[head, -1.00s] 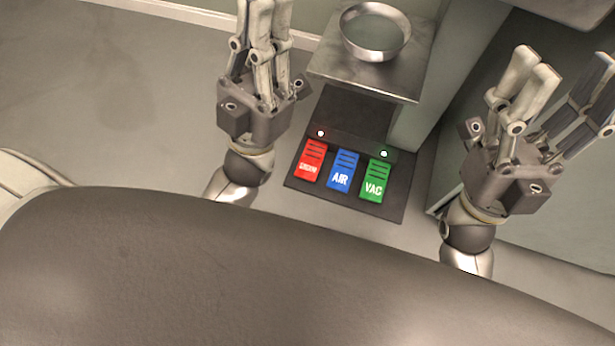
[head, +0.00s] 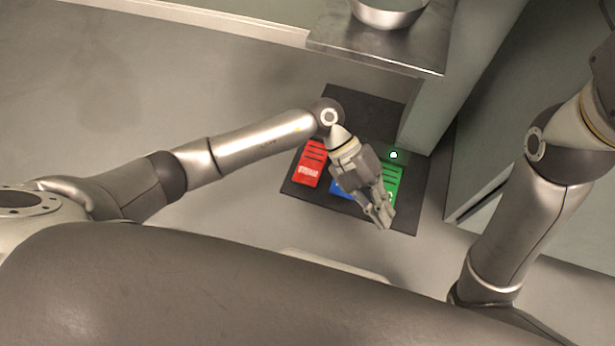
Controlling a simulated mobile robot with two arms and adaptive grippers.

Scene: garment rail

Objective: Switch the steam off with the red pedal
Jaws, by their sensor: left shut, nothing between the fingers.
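The red pedal (head: 308,172), marked with white lettering, is at the left of a dark pedal plate (head: 402,222) on the floor. The blue pedal (head: 340,190) beside it is mostly hidden by my left gripper. The green pedal (head: 393,176) is at the right, partly covered. My left gripper (head: 380,218) is shut and empty, pointing down over the blue and green pedals, to the right of the red one. I cannot tell whether it touches them. A small lamp (head: 393,155) glows above the green pedal.
A metal shelf (head: 385,45) with a steel bowl (head: 388,14) stands behind the pedals. A pale green post (head: 445,100) and cabinet side (head: 500,130) are at the right. The floor at the left is clear.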

